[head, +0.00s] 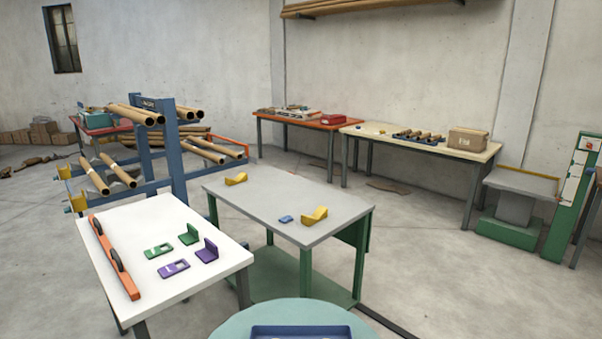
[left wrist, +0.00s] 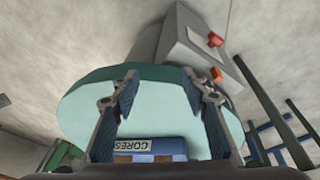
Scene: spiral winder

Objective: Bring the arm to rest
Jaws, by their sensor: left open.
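My left gripper (left wrist: 160,90) shows in the left wrist view with its two fingers spread wide and nothing between them. Beyond the fingers is a teal rounded surface (left wrist: 85,110). A blue bin (left wrist: 165,146) labelled CORES lies at the bottom of that view, partly cut off. In the head view neither arm shows. The teal surface (head: 225,326) and a blue tray or bin edge (head: 300,331) show at the bottom edge. My right gripper is in neither view.
A white table (head: 180,224) holds an orange bar (head: 115,257) and green and purple parts. A grey table (head: 285,200) holds yellow cradles. A blue rack (head: 172,160) bears brown tubes. Further tables line the back wall. Floor at the right (head: 450,275) is clear.

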